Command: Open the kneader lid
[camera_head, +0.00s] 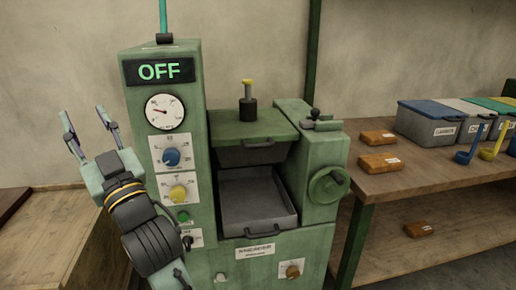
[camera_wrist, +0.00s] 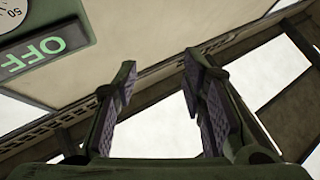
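The kneader is a green machine (camera_head: 175,60) in the middle of the head view, with a lit OFF display (camera_head: 160,71). A black post with a yellow top (camera_head: 248,100) stands on the lid. A grey tray (camera_head: 258,198) shows below it. My gripper (camera_head: 86,125) is left of the machine's tall column, pointing up, open and empty, well apart from the lid. In the wrist view my gripper (camera_wrist: 159,80) has its fingers spread with nothing between them.
A green handwheel (camera_head: 329,185) sticks out at the machine's right. A wooden shelf (camera_head: 400,175) on the right holds orange blocks (camera_head: 378,137), lidded bins (camera_head: 430,125) and ladles (camera_head: 468,148). A wooden surface (camera_head: 45,235) lies at the left, below my arm.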

